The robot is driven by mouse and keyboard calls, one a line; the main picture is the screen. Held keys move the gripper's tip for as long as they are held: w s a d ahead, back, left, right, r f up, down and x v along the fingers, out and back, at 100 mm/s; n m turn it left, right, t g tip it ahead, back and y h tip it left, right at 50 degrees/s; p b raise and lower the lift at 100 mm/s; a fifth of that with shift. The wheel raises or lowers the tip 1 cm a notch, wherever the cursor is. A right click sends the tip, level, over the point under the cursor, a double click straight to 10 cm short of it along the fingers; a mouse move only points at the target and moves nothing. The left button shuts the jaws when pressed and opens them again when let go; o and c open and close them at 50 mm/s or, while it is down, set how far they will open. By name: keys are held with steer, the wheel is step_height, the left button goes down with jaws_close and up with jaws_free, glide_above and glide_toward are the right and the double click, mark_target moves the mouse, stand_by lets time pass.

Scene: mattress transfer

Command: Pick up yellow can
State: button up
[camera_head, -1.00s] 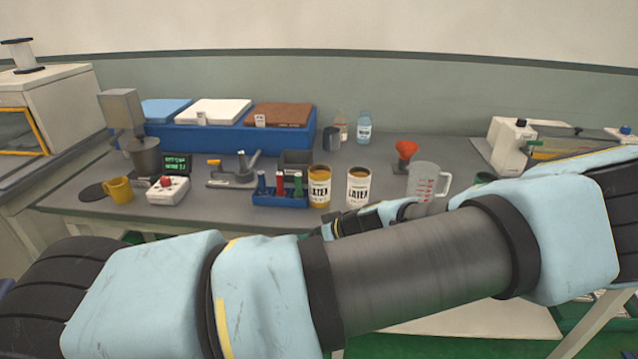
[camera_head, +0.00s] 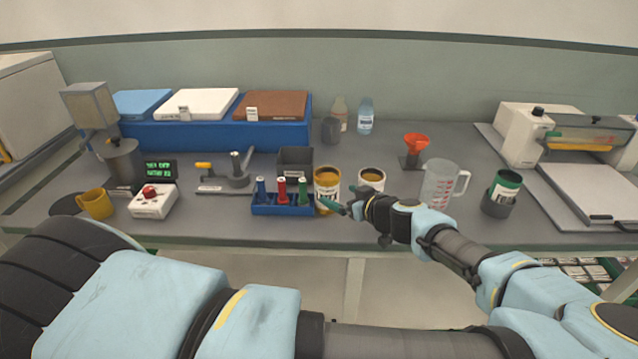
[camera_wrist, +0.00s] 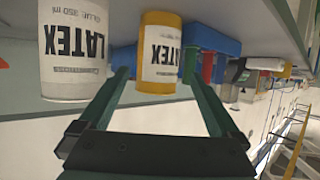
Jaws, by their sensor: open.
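The yellow can (camera_head: 326,186), labelled LATEX, stands upright near the front of the grey bench. In the wrist view the yellow can (camera_wrist: 160,75) appears upside down, ahead of the fingers and between their lines, a little right of centre. A white LATEX can (camera_head: 372,178) stands just to its right; it also shows in the wrist view (camera_wrist: 68,60). My gripper (camera_head: 352,210) is open and empty at the bench's front edge. Its two green fingers (camera_wrist: 165,95) point toward the yellow can. A finger partly overlaps the can's right edge in the head view.
A blue rack (camera_head: 282,208) with blue, red and green tubes stands close left of the yellow can. A clear measuring jug (camera_head: 440,185) and a dark-green can in a holder (camera_head: 502,192) stand to the right. A grey bin (camera_head: 296,162) is behind the rack.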

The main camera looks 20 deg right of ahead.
mark_target(333, 191)
steer(key=shift+w+f+b, duration=0.4)
steer(key=shift+f+b, duration=0.1)
steer(key=shift+b, duration=0.6)
steer(key=b+x, duration=0.2)
steer(key=b, duration=0.2)
steer(key=shift+a, duration=0.1)
steer(key=shift+w+a+f+p, duration=0.15)
steer(key=shift+w+p, duration=0.25)
steer(key=shift+w, duration=1.1)
steer(key=p+x, duration=0.1)
steer(key=x, duration=0.2)
steer(key=shift+w, duration=0.35)
steer(key=shift+w+f, duration=0.25)
steer(key=shift+w, duration=0.3)
steer(key=shift+c, duration=0.3)
jaws_close()
